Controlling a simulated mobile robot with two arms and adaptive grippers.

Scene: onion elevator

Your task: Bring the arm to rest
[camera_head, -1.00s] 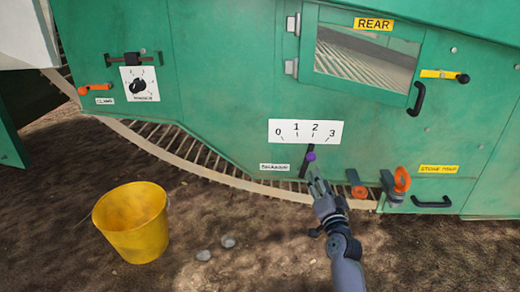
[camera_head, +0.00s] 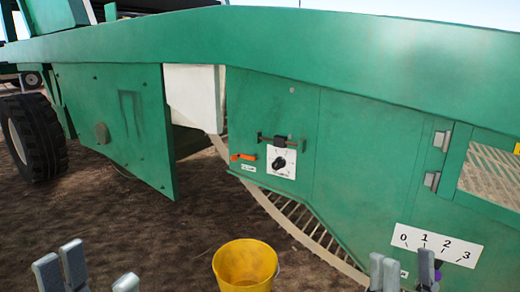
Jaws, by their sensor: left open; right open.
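My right gripper (camera_head: 402,270) is at the bottom right, open, with its fingertips pointing up and nothing seen between them. It is in front of the white 0-to-3 scale plate (camera_head: 437,244) on the green machine. The purple knob (camera_head: 438,265) of the lever below that scale shows just right of its fingers; the rest of the lever is hidden. I cannot tell whether the fingers touch it. My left gripper (camera_head: 88,273) is at the bottom left, open and empty over bare ground. Only the fingers of both show.
A yellow bucket (camera_head: 245,266) stands on the soil between the grippers. The green machine wall (camera_head: 350,150) fills the right, with an orange handle (camera_head: 243,157) and a dial (camera_head: 281,162). A green panel (camera_head: 115,120) stands out at left, beside a black tyre (camera_head: 35,138).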

